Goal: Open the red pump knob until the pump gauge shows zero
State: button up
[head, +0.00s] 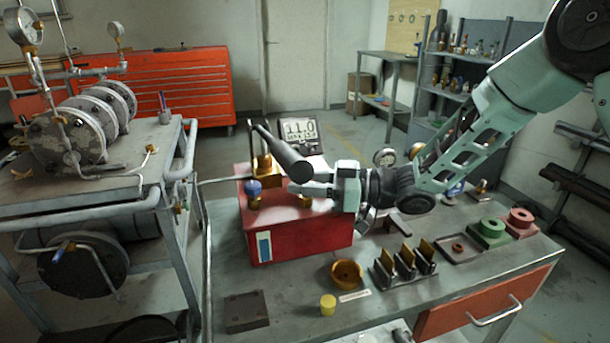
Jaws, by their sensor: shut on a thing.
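The red pump (297,236) is a box on the workbench, with a black lever handle (283,155) slanting over its top. A blue knob (254,187) on a brass fitting sits at the left of its top. My gripper (303,189) reaches in from the right, low over the pump's top, shut at a brass fitting (305,202). The red knob is not clearly visible; the fingers hide what they hold there.
A yellow cap (328,304), a brass ring (346,273) and a rack of brass plates (403,262) stand on the bench in front. Green (490,231) and red (519,219) blocks are at right. A pipe cart (95,185) stands left.

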jog(key=shift+n+g, duration=0.4)
jog(key=shift+g, duration=0.1)
jog(key=o, duration=1)
jog(key=shift+c, duration=0.2)
jog(key=shift+d, duration=0.1)
jog(key=s+d, duration=0.1)
jog(key=d, duration=1.6)
jog(key=shift+s, duration=0.3)
jog(key=shift+d, duration=0.1)
